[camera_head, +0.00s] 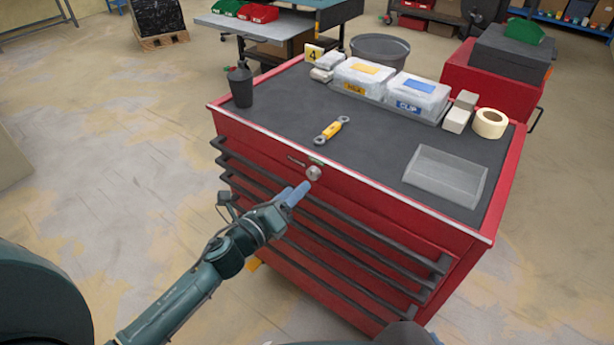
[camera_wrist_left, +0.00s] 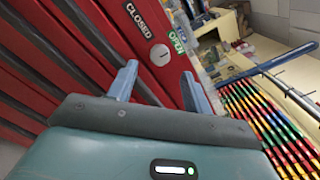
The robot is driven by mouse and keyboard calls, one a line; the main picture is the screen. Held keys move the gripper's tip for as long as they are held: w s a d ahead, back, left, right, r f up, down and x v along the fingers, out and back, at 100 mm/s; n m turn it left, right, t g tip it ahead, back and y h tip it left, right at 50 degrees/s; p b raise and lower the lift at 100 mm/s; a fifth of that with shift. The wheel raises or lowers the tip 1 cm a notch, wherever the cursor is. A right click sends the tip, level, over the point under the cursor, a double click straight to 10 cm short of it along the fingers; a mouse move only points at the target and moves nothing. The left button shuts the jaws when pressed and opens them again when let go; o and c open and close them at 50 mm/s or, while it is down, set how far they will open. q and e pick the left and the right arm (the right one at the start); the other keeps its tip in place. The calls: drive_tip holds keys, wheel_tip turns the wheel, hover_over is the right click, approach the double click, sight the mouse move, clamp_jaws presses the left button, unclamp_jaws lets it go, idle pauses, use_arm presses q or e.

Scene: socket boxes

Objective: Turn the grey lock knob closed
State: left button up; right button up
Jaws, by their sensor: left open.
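The round grey lock knob (camera_head: 313,172) sits on the front of the red tool cabinet (camera_head: 380,205), just under its top edge. In the left wrist view the knob (camera_wrist_left: 160,55) shows as a light disc with a short dark mark, beside a black CLOSED label (camera_wrist_left: 138,20) and a green OPEN label (camera_wrist_left: 177,41). Which label the mark points to is hard to tell. My left gripper (camera_head: 299,192) is open and empty, its blue fingers just short of the knob. In the wrist view the knob lies ahead, between the two fingertips (camera_wrist_left: 159,78). My right gripper is not in view.
Dark drawer handles (camera_head: 335,222) run across the cabinet front below the knob. On its top lie a yellow-and-grey tool (camera_head: 332,129), a grey tray (camera_head: 446,178), lidded boxes (camera_head: 416,98), a tape roll (camera_head: 490,123) and a dark bottle (camera_head: 241,86). The floor to the left is clear.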

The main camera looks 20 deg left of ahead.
sight(311, 176)
use_arm(q)
drive_tip(key=shift+x, duration=2.8)
drive_tip(key=shift+c, duration=0.4)
drive_tip(key=c, duration=0.9)
